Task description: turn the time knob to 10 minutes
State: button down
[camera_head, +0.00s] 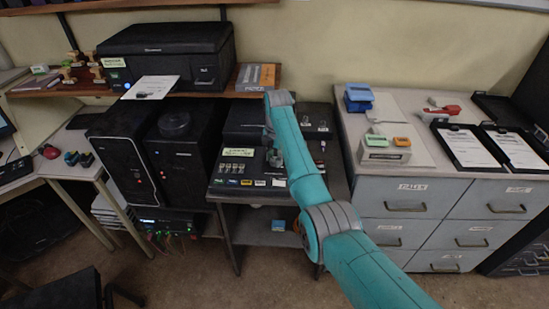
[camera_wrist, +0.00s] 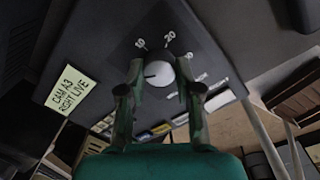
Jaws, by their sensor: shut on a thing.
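The time knob (camera_wrist: 159,74) is a round pale grey dial on a dark console panel (camera_wrist: 200,35). A small dark mark on its face points to the left in the wrist view. The label 10 (camera_wrist: 141,44) is above and left of the knob, and the label 20 (camera_wrist: 169,37) is above it; further labels to the right are too blurred to read. My gripper (camera_wrist: 159,70) is shut on the knob, one finger on each side. In the head view my gripper (camera_head: 275,158) is at the console (camera_head: 222,188), and my arm hides the knob.
A yellow note reading "CAM A3 RIGHT LIVE" (camera_wrist: 72,89) is on the panel's left. Switches (camera_head: 237,153) and coloured buttons lie left of my gripper. Black computer towers (camera_head: 185,165) stand left of the console, a grey drawer cabinet (camera_head: 405,185) right.

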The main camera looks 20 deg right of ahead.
aim_at(273, 161)
jog(key=shift+m, duration=0.4)
jog(key=m, duration=1.1)
dwell(0.5)
jog(key=c, duration=0.8)
grip_release()
jog(key=r, duration=1.2)
jog(key=shift+s+a, duration=0.2)
jog(key=shift+a, duration=0.05)
